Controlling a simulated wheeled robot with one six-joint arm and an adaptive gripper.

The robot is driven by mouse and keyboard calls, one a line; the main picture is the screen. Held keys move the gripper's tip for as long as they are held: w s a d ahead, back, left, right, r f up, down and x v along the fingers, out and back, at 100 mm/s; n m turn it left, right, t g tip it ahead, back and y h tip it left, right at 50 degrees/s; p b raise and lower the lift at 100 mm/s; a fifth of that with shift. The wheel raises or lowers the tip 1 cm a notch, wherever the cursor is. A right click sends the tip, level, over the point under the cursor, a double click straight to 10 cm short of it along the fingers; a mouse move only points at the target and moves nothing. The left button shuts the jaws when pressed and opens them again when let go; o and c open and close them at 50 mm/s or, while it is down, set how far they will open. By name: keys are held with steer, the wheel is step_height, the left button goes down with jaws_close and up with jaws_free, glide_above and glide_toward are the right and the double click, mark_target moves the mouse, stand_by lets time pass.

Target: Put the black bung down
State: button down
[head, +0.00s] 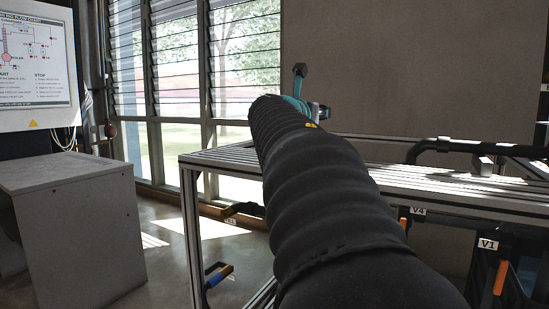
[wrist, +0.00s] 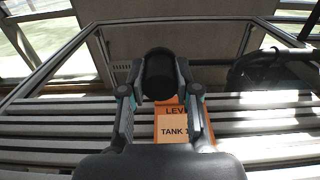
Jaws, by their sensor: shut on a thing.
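My gripper (wrist: 160,95) shows in the wrist view with its two fingers shut on the black bung (wrist: 159,72). The bung is a dark, round piece held between the fingertips, above a slatted bench top (wrist: 60,129). I cannot tell how far it is above the slats. In the head view my black-sleeved arm reaches over the same bench (head: 222,156).
An orange label (wrist: 174,128) reading "LEVEL" and "TANK 1" lies under my gripper. A black pipe (head: 470,147) runs along the bench's right side. A grey cabinet (head: 75,220) stands at the left, below a chart board (head: 38,65). Louvred windows (head: 180,70) are behind.

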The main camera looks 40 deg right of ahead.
steer(key=w+a+f, duration=0.2)
steer(key=w, duration=0.1)
steer(key=w+a+f+b, duration=0.1)
steer(key=w+a+f, duration=0.1)
steer(key=w, duration=0.1)
steer(key=w+a+f+b, duration=0.1)
steer(key=w+a+f, duration=0.1)
steer(key=w+f, duration=0.1)
steer(key=shift+w, duration=0.5)
steer(key=shift+f+b, duration=0.75)
steer(key=shift+f, duration=1.2)
steer(key=shift+f, duration=0.2)
steer(key=c, duration=0.8)
jaws_free()
steer(key=shift+r, duration=0.1)
